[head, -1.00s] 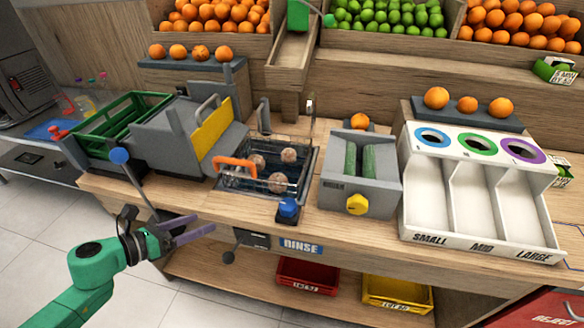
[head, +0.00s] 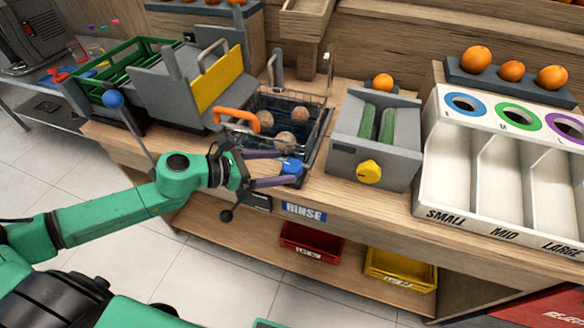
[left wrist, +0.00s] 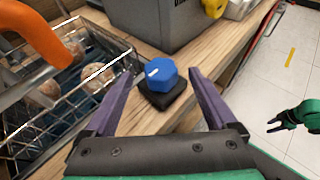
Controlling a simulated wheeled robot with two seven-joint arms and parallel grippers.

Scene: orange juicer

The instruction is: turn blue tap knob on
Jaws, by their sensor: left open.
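The blue tap knob (head: 292,166) stands on a dark base at the counter's front edge, by the right front of the wire basket. In the left wrist view the knob (left wrist: 161,72) is faceted, with a white mark toward its left. My left gripper (head: 289,168) is open, its two purple fingers reaching to either side of the knob. In the left wrist view the fingertips (left wrist: 161,76) flank it with visible gaps, and no contact shows. My right gripper (left wrist: 274,126) is small at the right of that view, away from the counter; its opening is unclear.
The wire basket (head: 322,126) with brownish balls and an orange handle (head: 240,117) sits beside the knob. A grey box with a yellow knob (head: 369,171) stands to the right. A blue-topped lever (head: 114,99) rises at left. Bare counter lies between knob and grey box.

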